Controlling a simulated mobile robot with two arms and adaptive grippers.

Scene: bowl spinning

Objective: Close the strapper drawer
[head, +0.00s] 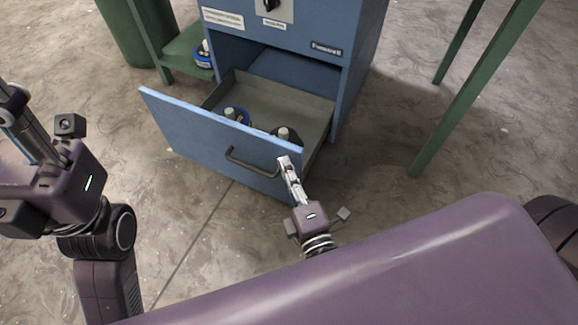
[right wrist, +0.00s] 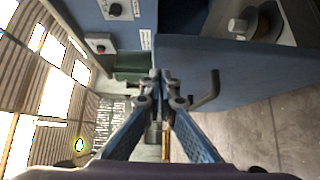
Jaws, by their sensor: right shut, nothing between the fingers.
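The blue strapper drawer (head: 200,135) is pulled well out of the blue cabinet (head: 350,75). Its dark bar handle (head: 250,165) is on the front panel, and the handle also shows in the right wrist view (right wrist: 208,92). My right gripper (head: 284,163) is shut and empty, in front of the right part of the drawer front, just right of the handle. I cannot tell whether its tips touch the panel. In the right wrist view the closed fingertips (right wrist: 160,76) show against the panel's edge. My left gripper (head: 15,105) is at the far left, away from the drawer; its fingers are partly cut off.
Blue-and-white round items (head: 235,115) lie inside the drawer. A similar one (head: 203,55) sits on a green shelf (head: 183,58) left of the cabinet. Green table legs (head: 465,100) stand at right. A green bin (head: 120,35) stands at back left. The floor before the drawer is clear.

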